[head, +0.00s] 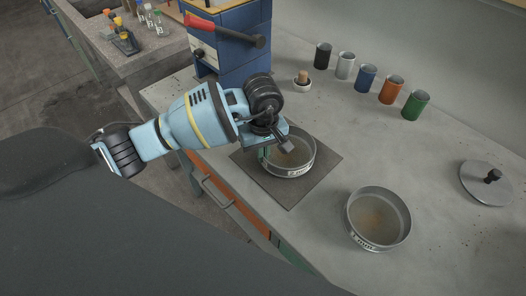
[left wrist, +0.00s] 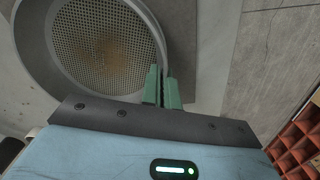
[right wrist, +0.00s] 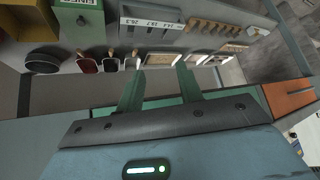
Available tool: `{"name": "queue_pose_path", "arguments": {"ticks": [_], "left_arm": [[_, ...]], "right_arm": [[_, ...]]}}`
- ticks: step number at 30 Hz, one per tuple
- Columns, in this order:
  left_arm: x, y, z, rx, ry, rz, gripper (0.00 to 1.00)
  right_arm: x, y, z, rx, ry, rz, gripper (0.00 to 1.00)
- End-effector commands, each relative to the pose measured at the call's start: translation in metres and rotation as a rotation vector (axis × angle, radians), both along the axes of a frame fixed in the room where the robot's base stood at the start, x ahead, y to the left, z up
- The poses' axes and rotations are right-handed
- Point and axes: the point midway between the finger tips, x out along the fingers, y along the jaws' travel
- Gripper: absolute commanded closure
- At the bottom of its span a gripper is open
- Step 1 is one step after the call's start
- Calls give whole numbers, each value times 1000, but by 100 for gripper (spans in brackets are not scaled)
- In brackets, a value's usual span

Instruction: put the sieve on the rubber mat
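A round metal sieve (head: 288,170) marked "2 mm" is at the dark square rubber mat (head: 290,195), upright and within its edges; I cannot tell whether it rests fully on it. My left gripper (head: 268,150) is at the sieve's left rim. In the left wrist view, the green fingers (left wrist: 162,88) are close together with the wall of the sieve (left wrist: 100,40) between them. A second sieve (head: 378,218), marked "1 mm", stands on the bench right of the mat. My right gripper (right wrist: 159,88) is open and empty, away from both sieves.
Several coloured cups (head: 366,78) stand in a row at the back. A grey lid (head: 487,183) lies at the right. A blue machine with a red handle (head: 225,35) stands behind my left arm. The front right bench is clear.

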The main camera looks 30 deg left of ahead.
Motion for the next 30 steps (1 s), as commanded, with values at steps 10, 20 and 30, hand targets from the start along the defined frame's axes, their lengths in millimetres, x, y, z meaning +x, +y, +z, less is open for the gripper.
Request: {"name": "queue_pose_path", "arguments": {"ticks": [10, 20, 30], "left_arm": [[0, 0, -1, 1, 1, 0, 76], [1, 0, 14, -1, -4, 1, 76], [1, 0, 80, -1, -4, 0, 76]], "right_arm": [[-2, 0, -2, -1, 5, 0, 64], [6, 0, 2, 0, -11, 0, 64], [8, 0, 4, -1, -16, 0, 64]]}}
